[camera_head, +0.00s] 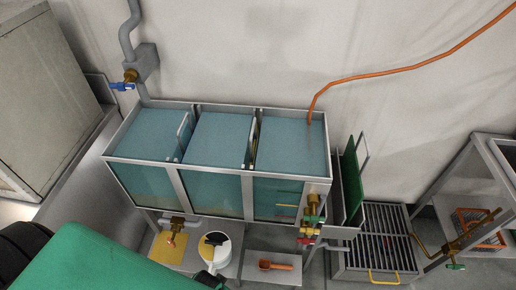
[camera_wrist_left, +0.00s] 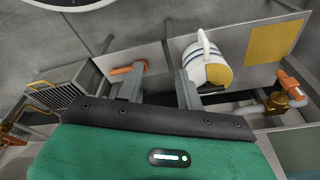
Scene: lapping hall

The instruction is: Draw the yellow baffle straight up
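A water tank (camera_head: 178,181) with three compartments stands against the wall in the head view. One baffle with a pale handle (camera_head: 183,128) stands in the left divider. A second baffle (camera_head: 254,146), with a thin yellowish strip showing, stands in the right divider; its body is hidden, and I cannot be sure it is the yellow one. My left gripper (camera_wrist_left: 158,88) is open and empty in the wrist view, its two fingers apart above the low shelf, away from the baffles. Its green arm fills the lower left of the head view. My right gripper is not in view.
A white jug (camera_wrist_left: 207,62), yellow sheet (camera_wrist_left: 272,45) and orange-handled tool (camera_head: 276,265) lie below the tank. Brass valves (camera_head: 311,215) project from its front right. A green board (camera_head: 350,183) and grated tray (camera_head: 375,240) stand right. An orange hose (camera_head: 400,72) enters the right compartment.

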